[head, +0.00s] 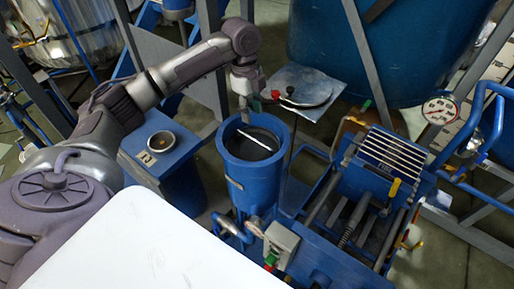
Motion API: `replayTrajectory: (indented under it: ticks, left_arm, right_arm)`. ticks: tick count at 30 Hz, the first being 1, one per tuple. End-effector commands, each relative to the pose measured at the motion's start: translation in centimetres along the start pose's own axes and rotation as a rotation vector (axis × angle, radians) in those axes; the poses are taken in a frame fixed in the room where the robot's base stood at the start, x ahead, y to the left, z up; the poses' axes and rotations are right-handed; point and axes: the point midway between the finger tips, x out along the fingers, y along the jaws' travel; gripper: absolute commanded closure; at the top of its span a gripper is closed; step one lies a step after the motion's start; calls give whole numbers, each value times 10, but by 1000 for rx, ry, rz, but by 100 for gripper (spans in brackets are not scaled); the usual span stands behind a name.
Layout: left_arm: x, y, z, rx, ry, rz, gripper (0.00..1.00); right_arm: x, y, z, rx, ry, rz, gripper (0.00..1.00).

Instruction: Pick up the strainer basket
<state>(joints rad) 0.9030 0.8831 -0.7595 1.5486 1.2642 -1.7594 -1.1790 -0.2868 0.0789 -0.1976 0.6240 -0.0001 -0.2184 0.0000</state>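A blue cylindrical housing (240,188) stands upright with its top open. Inside it is a dark round insert, which looks like the strainer basket (243,149), with a thin pale bar (255,140) slanting across its top. My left gripper (246,117) points down at the back rim of the housing, behind the bar and apart from it. Nothing shows held in it, but its fingers are small and seen edge-on, so their opening is unclear. The basket's lower part is hidden by the housing wall. My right gripper is out of view.
A round metal lid (312,91) lies on a grey plate behind the housing, with red knobs (289,90) nearby. A blue box (160,165) with a round metal cup stands at left. Blue machinery with rods (372,205) and a gauge (440,109) crowds the right.

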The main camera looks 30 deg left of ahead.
Motion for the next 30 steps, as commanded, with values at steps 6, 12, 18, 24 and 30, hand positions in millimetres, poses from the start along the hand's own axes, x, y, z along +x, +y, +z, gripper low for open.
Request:
replayTrajectory:
  ticks: [6,12,18,24,30]
  left_arm:
    - [43,1,0,0,0,5,61]
    - [60,0,0,0,0,1,61]
    - [81,3,4,-1,0,5,61]
    - [108,3,5,0,0,2,61]
    - [114,2,6,1,-1,0,61]
  right_arm:
    - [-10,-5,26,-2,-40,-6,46]
    - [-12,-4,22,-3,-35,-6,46]
    - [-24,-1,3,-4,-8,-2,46]
    - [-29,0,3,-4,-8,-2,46]
    - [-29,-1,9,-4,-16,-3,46]
